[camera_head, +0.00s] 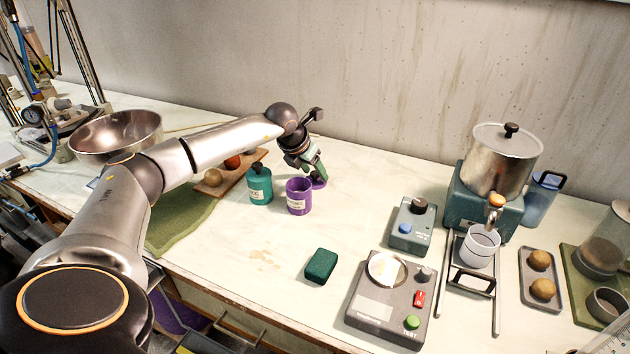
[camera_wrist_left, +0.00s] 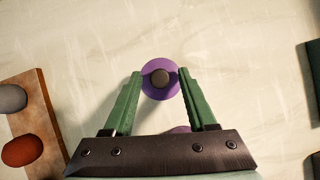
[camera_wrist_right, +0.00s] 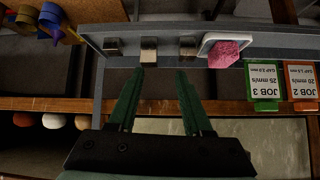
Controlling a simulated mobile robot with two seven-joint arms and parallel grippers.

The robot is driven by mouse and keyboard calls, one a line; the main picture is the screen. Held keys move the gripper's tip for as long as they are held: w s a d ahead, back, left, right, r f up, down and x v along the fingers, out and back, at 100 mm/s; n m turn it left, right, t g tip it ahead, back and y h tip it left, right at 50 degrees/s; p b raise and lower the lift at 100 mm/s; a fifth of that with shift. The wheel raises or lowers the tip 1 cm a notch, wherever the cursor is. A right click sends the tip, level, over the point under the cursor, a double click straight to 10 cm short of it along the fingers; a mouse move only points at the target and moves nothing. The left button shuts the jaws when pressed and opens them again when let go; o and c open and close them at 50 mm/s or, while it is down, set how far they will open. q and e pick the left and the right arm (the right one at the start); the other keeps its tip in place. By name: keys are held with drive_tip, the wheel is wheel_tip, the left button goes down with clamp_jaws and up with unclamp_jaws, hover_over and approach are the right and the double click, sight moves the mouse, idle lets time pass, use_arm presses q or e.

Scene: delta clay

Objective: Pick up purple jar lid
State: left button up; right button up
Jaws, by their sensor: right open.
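The purple jar lid (camera_head: 320,184) lies flat on the worktop, just behind the open purple jar (camera_head: 298,197). In the left wrist view the lid (camera_wrist_left: 160,92) is a purple disc with a dark round knob (camera_wrist_left: 160,77). My left gripper (camera_head: 317,176) points down over the lid. Its green fingers (camera_wrist_left: 160,72) are open, one on each side of the knob, with gaps to it. A sliver of purple shows below the lid between the fingers. My right gripper (camera_wrist_right: 163,70) is open with nothing between its fingers; it is outside the head view.
A teal bottle (camera_head: 259,184) stands left of the purple jar. A wooden board (camera_head: 232,176) with several balls lies behind it. A dark green block (camera_head: 321,265) and a tester (camera_head: 390,301) are nearer. A grey rack (camera_wrist_right: 270,50) faces my right gripper.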

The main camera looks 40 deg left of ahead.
use_arm(q)
clamp_jaws()
idle(0.5)
